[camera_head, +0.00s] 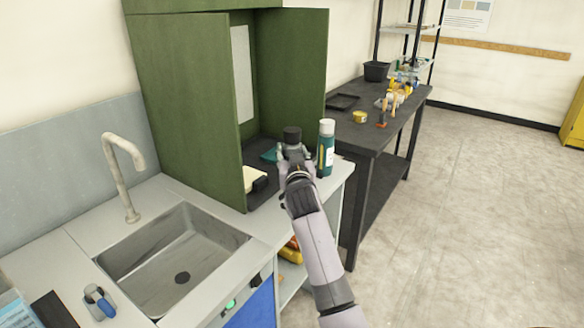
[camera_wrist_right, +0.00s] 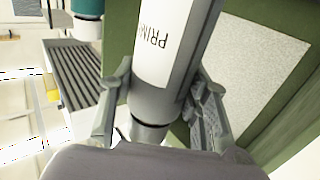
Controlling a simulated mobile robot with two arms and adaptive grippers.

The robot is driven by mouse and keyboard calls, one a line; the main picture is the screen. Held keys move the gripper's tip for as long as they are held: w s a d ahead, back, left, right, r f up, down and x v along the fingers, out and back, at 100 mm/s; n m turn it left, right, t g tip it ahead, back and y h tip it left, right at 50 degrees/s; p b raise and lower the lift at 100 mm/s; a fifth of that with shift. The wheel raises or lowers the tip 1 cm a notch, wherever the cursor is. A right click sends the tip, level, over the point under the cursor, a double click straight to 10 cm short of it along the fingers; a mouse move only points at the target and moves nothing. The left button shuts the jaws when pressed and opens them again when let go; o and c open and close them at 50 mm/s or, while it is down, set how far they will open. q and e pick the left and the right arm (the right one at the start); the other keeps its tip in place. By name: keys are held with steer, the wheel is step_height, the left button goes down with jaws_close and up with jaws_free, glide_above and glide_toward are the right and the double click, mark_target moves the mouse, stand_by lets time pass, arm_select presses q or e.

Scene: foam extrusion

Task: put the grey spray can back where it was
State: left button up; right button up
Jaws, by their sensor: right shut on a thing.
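The grey spray can (camera_wrist_right: 170,60) has a white label reading "PRIM" and a dark cap. My right gripper (camera_wrist_right: 160,105) is shut on it, with one finger on each side near its cap end. In the head view, the can's dark cap (camera_head: 291,134) shows just above my right gripper (camera_head: 293,154), and the gripper hides most of its body. The can looks upright at the front of the green booth. I cannot tell whether its base touches the counter. My left gripper is not in view.
The green booth (camera_head: 190,100) has side walls. A sink (camera_head: 175,255) lies to the left. A dark bench (camera_head: 385,125) with tools stands behind right.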

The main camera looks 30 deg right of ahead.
step_height(320, 180, down, 4)
steer(key=shift+a+r, duration=0.1)
steer(key=shift+r, duration=0.05)
steer(key=shift+f, duration=0.2)
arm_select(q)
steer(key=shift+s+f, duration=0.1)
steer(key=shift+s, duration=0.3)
arm_select(e)
steer(key=shift+f, duration=0.15)
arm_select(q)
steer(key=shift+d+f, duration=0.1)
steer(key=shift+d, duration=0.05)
arm_select(e)
steer(key=o, duration=1.5)
arm_select(q)
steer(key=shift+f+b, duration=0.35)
steer(key=shift+b, duration=0.2)
arm_select(e)
steer(key=v, duration=1.2)
